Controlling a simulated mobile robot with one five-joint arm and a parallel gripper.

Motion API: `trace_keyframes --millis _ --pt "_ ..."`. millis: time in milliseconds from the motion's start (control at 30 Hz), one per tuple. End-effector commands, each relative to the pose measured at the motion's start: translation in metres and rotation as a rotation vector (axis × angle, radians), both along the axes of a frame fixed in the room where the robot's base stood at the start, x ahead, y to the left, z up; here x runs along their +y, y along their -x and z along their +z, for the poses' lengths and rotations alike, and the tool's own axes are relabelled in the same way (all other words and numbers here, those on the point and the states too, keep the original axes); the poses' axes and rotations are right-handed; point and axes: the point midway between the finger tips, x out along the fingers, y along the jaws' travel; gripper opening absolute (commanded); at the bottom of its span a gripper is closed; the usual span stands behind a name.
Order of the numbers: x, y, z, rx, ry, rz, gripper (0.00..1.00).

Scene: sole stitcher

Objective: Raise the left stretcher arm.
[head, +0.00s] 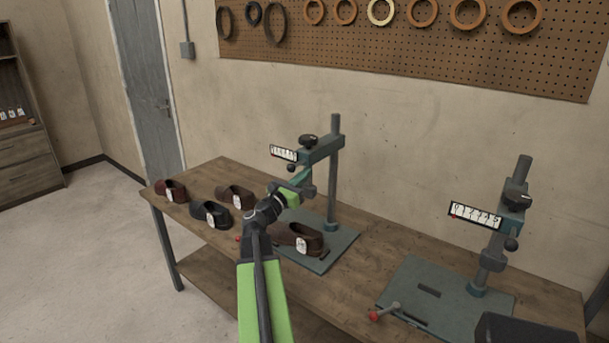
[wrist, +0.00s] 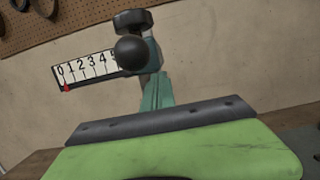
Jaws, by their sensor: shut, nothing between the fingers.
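The left stretcher arm (head: 322,149) is a teal bar on an upright grey post, above a base plate with a brown shoe (head: 285,234). It carries a black top knob (head: 308,140), a black ball knob (head: 291,168) and a white scale (head: 284,153). My gripper (head: 303,176) is shut and empty, just below the ball knob; I cannot tell whether they touch. In the wrist view the ball knob (wrist: 131,54) is ahead, above the dark front edge of my gripper (wrist: 160,118). The scale (wrist: 85,68) has its red pointer at 0.
A second stretcher with its own scale (head: 475,215) stands at right on the wooden bench (head: 370,262); its base has a red-knobbed lever (head: 376,315). Several shoes stand at the bench's left end. A pegboard (head: 450,50) with rings hangs behind.

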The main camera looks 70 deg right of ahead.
Motion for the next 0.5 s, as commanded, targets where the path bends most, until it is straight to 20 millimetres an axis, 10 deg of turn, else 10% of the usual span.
trace_keyframes --millis 500 --pt "-0.001 -0.001 -0.009 0.014 0.009 -0.001 0.00"
